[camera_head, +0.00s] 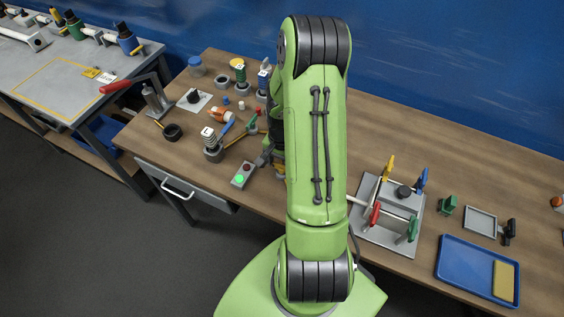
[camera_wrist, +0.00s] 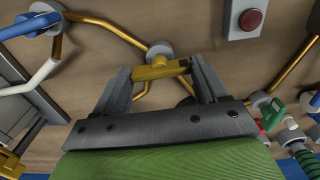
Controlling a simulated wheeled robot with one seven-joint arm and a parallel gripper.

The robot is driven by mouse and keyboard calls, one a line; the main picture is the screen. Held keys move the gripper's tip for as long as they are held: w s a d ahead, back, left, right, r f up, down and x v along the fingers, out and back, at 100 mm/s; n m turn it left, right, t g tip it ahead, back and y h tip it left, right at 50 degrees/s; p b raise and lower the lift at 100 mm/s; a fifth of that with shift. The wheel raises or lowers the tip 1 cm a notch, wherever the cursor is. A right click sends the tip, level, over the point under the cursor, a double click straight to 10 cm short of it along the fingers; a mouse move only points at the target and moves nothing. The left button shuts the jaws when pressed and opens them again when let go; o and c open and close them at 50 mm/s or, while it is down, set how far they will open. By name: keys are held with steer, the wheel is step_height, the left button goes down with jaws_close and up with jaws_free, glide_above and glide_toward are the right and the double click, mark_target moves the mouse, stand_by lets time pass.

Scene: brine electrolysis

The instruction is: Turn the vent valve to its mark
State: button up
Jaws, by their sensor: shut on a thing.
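A yellow bar handle (camera_wrist: 160,71), which looks like the vent valve, sits against a round grey fitting (camera_wrist: 160,51) on brass pipework in the wrist view. My gripper (camera_wrist: 161,72) is shut on this handle, with one grey finger at each end of the bar. The handle lies nearly level in the picture, tilted slightly. I cannot make out its mark. In the head view my green arm covers most of the gripper and the valve.
A blue handle (camera_wrist: 35,23) and a green handle (camera_wrist: 272,114) flank the pipes. A blue tray (camera_head: 450,285) lies at the right.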

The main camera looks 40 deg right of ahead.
steer(key=n+b, duration=0.2)
steer(key=n, duration=0.2)
steer(key=shift+n, duration=0.3)
steer(key=n+b, duration=0.1)
steer(key=n, duration=0.3)
steer(key=shift+w+n, duration=0.1)
steer(key=shift+n, duration=0.2)
steer(key=n+b, duration=0.1)
steer(key=n, duration=0.3)
steer(key=shift+n+b, duration=0.3)
steer(key=shift+b, duration=0.05)
steer(key=shift+n+b, duration=0.5)
steer(key=shift+n, duration=1.5)
steer(key=shift+r, duration=0.1)
steer(key=o, duration=1.1)
steer(key=shift+c, duration=0.2)
